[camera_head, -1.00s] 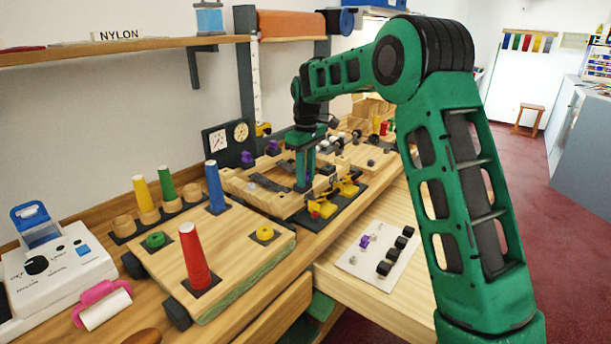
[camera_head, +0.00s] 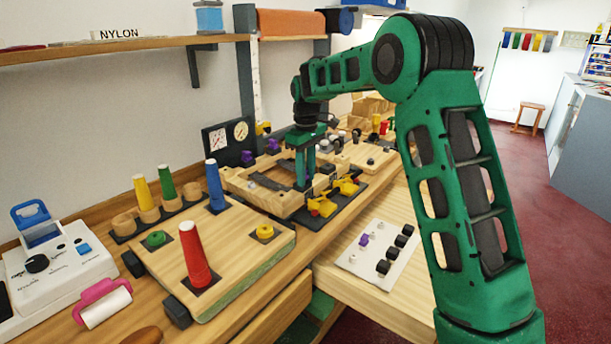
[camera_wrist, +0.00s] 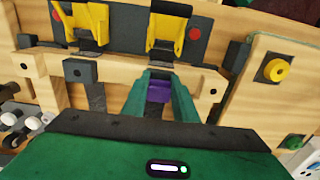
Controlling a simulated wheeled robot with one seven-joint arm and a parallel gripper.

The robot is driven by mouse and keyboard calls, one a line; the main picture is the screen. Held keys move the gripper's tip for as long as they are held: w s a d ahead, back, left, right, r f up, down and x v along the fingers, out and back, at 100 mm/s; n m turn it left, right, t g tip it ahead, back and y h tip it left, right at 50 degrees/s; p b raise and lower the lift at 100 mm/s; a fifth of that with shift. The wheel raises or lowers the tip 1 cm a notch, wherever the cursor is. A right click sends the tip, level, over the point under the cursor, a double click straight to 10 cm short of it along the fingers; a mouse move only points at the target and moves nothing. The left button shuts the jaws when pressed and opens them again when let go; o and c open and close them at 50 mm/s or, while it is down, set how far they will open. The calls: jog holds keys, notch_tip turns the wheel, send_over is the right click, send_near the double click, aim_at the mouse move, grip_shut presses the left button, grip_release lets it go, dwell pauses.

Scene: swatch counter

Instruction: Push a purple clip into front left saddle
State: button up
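My gripper (camera_head: 303,183) points down over the front rail of the wooden frame (camera_head: 262,199). In the wrist view a purple clip (camera_wrist: 159,91) sits between its two green fingers, which look closed on it. The clip is at the front rail, between the yellow toggle clamps (camera_wrist: 167,30) and my palm. The saddle under it is hidden, so I cannot tell whether the clip is seated. A dark saddle block (camera_wrist: 80,71) shows on the same rail to the left in the wrist view.
Yellow clamps (camera_head: 323,206) stand close in front of the frame. A board with a red cone (camera_head: 194,258) is to the left. A white card (camera_head: 377,252) holds another purple piece and several black ones.

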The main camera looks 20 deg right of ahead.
jog(key=o, duration=0.4)
jog(key=shift+s+f, duration=0.1)
jog(key=shift+f, duration=0.25)
jog(key=shift+s+a+f, duration=0.1)
jog(key=shift+a, duration=0.15)
jog(key=c, duration=0.3)
jog(key=shift+o, duration=1.3)
jog(key=shift+r, duration=0.9)
jog(key=shift+d+r, duration=0.2)
jog(key=shift+r, duration=2.15)
